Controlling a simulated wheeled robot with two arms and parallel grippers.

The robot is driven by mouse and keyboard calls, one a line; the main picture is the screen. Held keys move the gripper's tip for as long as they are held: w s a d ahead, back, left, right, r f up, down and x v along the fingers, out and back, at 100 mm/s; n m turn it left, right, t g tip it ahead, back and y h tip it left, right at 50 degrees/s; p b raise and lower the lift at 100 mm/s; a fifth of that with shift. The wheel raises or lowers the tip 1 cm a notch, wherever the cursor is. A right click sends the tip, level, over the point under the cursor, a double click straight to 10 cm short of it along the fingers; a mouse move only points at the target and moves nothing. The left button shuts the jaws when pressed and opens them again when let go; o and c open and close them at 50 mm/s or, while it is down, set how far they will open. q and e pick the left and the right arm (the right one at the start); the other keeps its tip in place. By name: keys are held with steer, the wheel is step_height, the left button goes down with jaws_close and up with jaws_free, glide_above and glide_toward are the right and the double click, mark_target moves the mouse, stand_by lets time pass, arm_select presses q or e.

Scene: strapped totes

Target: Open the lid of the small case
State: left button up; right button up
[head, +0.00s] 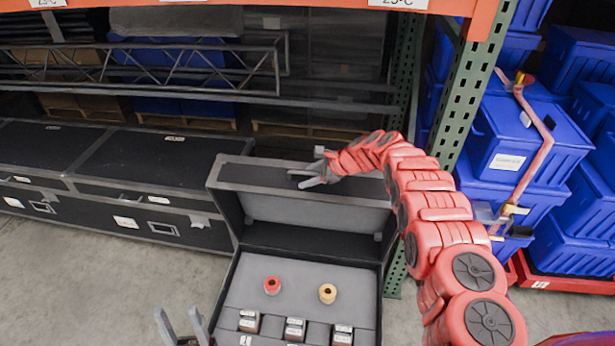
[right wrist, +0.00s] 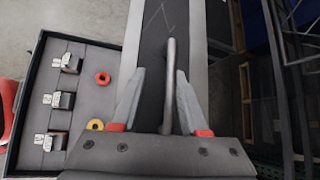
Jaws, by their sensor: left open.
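The small case (head: 305,250) is dark with a grey lining and stands open in the head view. Its lid (head: 315,213) stands raised at the back, inner side facing me. My right gripper (head: 314,172) is at the lid's upper edge. In the right wrist view its fingers (right wrist: 160,90) are apart on either side of a grey bar-like handle (right wrist: 171,75), with a visible gap on the left side of it. The lid's edge partly shows there. My left gripper (head: 183,326) is open and empty at the bottom, left of the case; its lower part is cut off.
Inside the case are a red ring (head: 272,285), a yellow ring (head: 328,293) and several small dark blocks in a row. Large black cases (head: 145,165) stand behind on the left. A green rack post (head: 468,100) and blue totes (head: 525,140) are right. Floor at left is clear.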

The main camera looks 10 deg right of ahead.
stand_by(0.4)
steer(key=p+v, duration=1.6)
steer(key=v, duration=0.1)
steer(key=shift+d+r, duration=0.15)
steer(key=shift+r, duration=0.1)
steer(key=shift+f, duration=0.15)
